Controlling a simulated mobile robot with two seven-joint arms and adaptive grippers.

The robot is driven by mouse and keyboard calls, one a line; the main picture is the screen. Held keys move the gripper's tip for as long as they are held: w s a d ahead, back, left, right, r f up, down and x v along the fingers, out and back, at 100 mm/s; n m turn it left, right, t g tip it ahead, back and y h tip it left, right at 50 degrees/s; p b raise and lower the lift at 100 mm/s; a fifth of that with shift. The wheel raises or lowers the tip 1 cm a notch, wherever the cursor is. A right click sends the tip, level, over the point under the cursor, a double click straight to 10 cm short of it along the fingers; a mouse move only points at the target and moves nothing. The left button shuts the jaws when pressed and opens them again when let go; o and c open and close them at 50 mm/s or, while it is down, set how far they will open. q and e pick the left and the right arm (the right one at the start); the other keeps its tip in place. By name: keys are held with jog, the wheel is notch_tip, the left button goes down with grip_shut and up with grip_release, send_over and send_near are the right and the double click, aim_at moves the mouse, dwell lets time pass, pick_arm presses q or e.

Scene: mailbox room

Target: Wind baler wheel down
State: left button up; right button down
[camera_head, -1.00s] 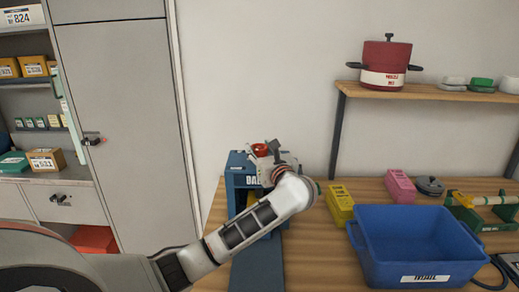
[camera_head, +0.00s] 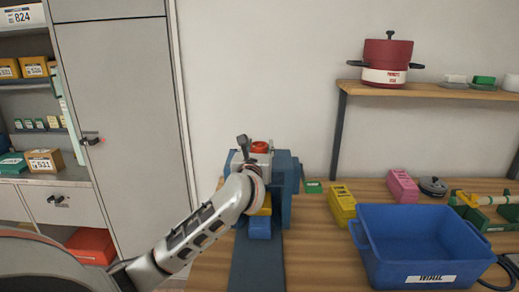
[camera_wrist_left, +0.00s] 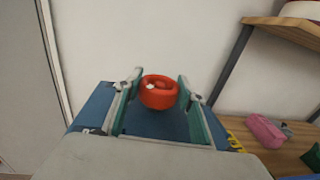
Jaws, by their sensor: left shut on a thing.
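The blue baler (camera_head: 284,190) stands on the left part of the wooden table, and a small red wheel (camera_head: 260,147) sits on its top. In the left wrist view the red wheel (camera_wrist_left: 159,92) lies between the two teal fingers of my left gripper (camera_wrist_left: 160,100). My left gripper (camera_head: 255,155) is shut on the wheel, with the arm reaching in from the front left. A yellow piece and a blue piece show low at the baler's front opening. The arm hides part of the baler's left front. My right gripper is in no view.
A blue mail crate (camera_head: 425,270) stands right of the baler. A yellow block (camera_head: 341,206) and a pink block (camera_head: 402,186) lie behind it. A shelf (camera_head: 430,92) with a red pot (camera_head: 387,62) hangs above. A grey cabinet (camera_head: 125,110) stands left.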

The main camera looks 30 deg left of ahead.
pick_arm(q)
jog(key=shift+m+h, duration=0.3)
jog(key=shift+h, duration=0.1)
jog(key=o, duration=1.1)
jog(key=shift+o, duration=0.2)
jog(key=shift+s, duration=0.1)
jog(key=v, duration=1.2)
jog(key=shift+f, duration=0.25)
